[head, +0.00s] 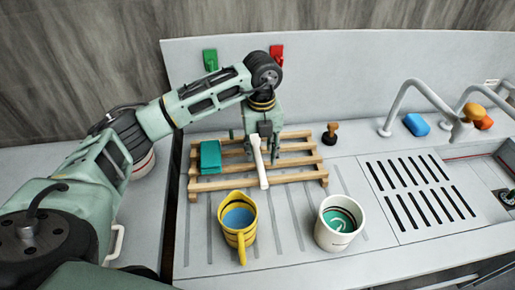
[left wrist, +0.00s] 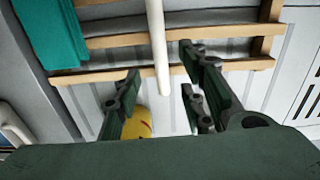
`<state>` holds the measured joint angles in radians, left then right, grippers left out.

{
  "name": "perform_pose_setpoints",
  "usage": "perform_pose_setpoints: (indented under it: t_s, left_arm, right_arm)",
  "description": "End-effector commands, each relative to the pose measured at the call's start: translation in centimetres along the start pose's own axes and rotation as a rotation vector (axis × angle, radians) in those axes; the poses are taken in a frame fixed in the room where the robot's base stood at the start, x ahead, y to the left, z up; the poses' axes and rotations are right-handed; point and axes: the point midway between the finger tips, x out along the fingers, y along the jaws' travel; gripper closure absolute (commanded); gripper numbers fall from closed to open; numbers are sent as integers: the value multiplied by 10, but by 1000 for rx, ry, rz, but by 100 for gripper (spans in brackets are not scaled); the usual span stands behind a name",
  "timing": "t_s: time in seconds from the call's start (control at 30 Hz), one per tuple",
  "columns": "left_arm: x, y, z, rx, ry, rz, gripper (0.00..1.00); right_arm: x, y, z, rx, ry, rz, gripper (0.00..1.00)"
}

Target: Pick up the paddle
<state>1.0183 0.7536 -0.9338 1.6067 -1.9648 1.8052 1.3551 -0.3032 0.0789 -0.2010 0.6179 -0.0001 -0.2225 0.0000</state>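The white paddle (head: 262,170) lies on the wooden rack (head: 207,184), its rod-like end pointing toward the front. My left gripper (head: 262,145) is over the rack at the paddle's far part and hides some of it. In the left wrist view, the paddle (left wrist: 157,40) runs down from the top edge, and its end lies between the spread fingers of my left gripper (left wrist: 160,72). Gaps show on both sides, so the gripper is open and holds nothing. I cannot tell its exact height above the paddle. My right gripper is not in view.
A teal block (head: 210,155) lies on the rack, left of the paddle. A yellow mug (head: 239,222) and a white cup (head: 338,224) stand in front. A wooden-handled stamp-like object (head: 331,134) is right of the rack. Taps (head: 405,100) stand further right.

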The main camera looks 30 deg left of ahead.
Motion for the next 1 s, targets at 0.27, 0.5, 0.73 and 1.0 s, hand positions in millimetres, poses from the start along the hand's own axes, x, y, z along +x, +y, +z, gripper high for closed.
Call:
perform_pose_setpoints:
  t_s: [0.27, 0.5, 0.73, 1.0]
  left_arm:
    - [32, 0, -5, 0, 4, 4, 62]
    - [59, -1, -4, 1, -1, -1, 62]
    - [60, -1, -4, 1, -1, -1, 64]
    - [60, -1, -4, 0, -1, -1, 88]
  right_arm:
    - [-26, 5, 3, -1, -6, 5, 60]
    - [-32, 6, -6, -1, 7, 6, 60]
    - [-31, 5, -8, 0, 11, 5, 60]
    - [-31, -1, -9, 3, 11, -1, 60]
